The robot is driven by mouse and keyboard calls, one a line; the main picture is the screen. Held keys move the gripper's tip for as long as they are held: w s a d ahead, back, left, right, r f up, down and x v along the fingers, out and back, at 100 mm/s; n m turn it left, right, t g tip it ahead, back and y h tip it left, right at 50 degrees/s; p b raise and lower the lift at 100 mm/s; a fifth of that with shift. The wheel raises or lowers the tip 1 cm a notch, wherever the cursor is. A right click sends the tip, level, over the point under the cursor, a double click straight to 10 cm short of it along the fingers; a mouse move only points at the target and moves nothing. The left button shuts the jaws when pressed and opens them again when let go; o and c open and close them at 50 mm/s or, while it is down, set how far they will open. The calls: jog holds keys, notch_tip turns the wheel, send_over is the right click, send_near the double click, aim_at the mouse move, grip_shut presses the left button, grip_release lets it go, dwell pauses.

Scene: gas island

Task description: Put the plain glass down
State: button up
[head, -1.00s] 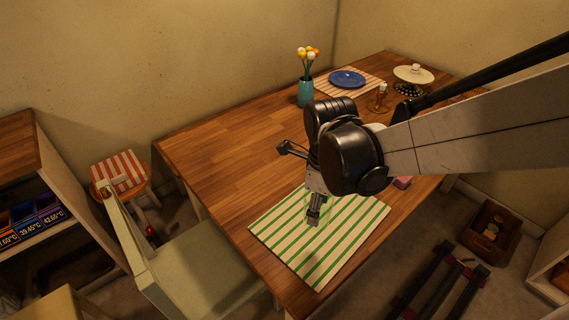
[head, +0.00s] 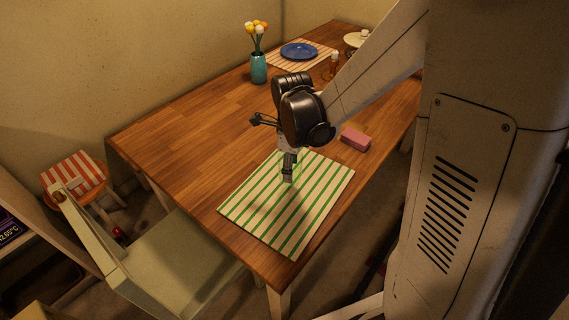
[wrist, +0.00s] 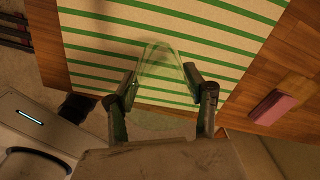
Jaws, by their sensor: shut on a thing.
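The plain glass (wrist: 160,65) is clear with a faint green tint, and it shows between the two fingers in the wrist view. My gripper (wrist: 162,92) is shut on it, one finger on each side. In the head view my gripper (head: 288,178) points down over the green-striped placemat (head: 255,220). The glass is barely visible there as a faint outline around the fingertips. I cannot tell whether its base touches the mat.
A pink block (head: 355,139) lies on the wooden table (head: 185,130) right of the mat. A teal vase with flowers (head: 259,68), a blue plate (head: 299,51) and an amber-coloured item (head: 333,66) stand at the back. A pale chair (head: 165,265) is at the front left. The table's left half is clear.

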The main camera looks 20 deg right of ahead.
jog(key=shift+w+d+f+b, duration=0.15)
jog(key=shift+f+b, duration=0.15)
jog(key=shift+f, duration=1.8)
jog(key=shift+f, duration=0.1)
jog(key=o, duration=1.3)
notch_tip(320, 180, up, 12)
jog(key=p, duration=0.2)
jog(key=s+r+n+t, duration=0.2)
jog(key=s+n, duration=0.3)
jog(key=n, duration=0.3)
jog(key=s+r+n+t, duration=0.2)
jog(key=s+r+n, duration=0.2)
jog(key=n, duration=0.4)
jog(key=s+r+n+t, duration=0.3)
jog(key=s+r+n, duration=0.2)
jog(key=n, duration=0.3)
jog(key=shift+s+r, duration=0.15)
jog(key=shift+s, duration=0.2)
